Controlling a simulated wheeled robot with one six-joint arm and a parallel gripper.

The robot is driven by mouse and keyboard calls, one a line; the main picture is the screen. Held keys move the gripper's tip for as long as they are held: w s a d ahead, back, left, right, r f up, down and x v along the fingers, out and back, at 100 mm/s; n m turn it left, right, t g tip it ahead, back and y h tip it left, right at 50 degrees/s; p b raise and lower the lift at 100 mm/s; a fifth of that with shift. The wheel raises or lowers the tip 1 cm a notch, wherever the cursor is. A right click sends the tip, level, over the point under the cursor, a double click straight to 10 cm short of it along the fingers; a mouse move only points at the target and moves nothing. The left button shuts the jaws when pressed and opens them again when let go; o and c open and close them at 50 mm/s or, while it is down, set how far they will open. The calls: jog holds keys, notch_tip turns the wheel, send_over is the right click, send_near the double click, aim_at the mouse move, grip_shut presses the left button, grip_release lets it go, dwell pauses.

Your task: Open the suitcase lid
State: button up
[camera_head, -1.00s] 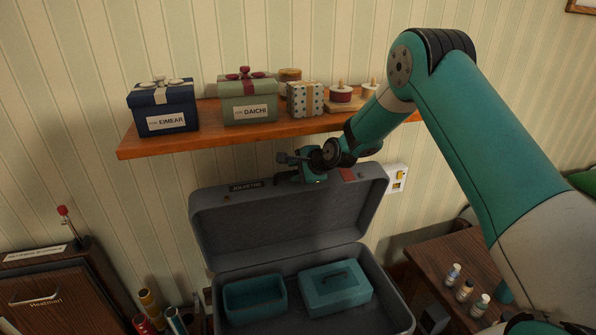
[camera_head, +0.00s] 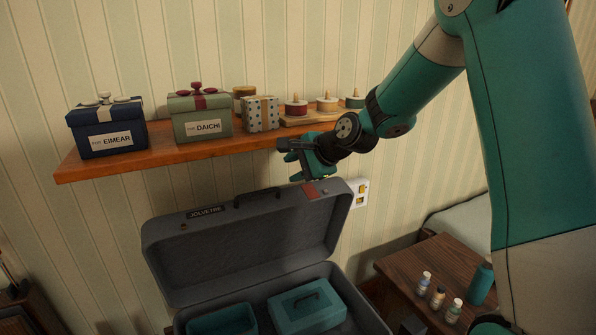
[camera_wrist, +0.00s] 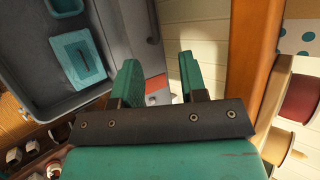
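The grey suitcase (camera_head: 240,297) stands with its lid (camera_head: 250,239) raised and leaning back toward the wall. The lid has a dark handle (camera_head: 257,197) and a name plate on its top edge. Inside the suitcase are an open teal bin (camera_head: 222,321) and a lidded teal box (camera_head: 306,310), also in the wrist view (camera_wrist: 78,66). My gripper (camera_head: 287,158) is above the lid's upper right edge, just below the shelf front.
A wooden shelf (camera_head: 110,168) with gift boxes and spools runs close above my gripper. A side table (camera_head: 450,262) with small bottles stands at the right. A wall outlet (camera_head: 358,194) is right of the lid.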

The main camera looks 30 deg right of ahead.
jog(key=shift+s+d+r, duration=0.15)
jog(key=shift+s+r, duration=0.1)
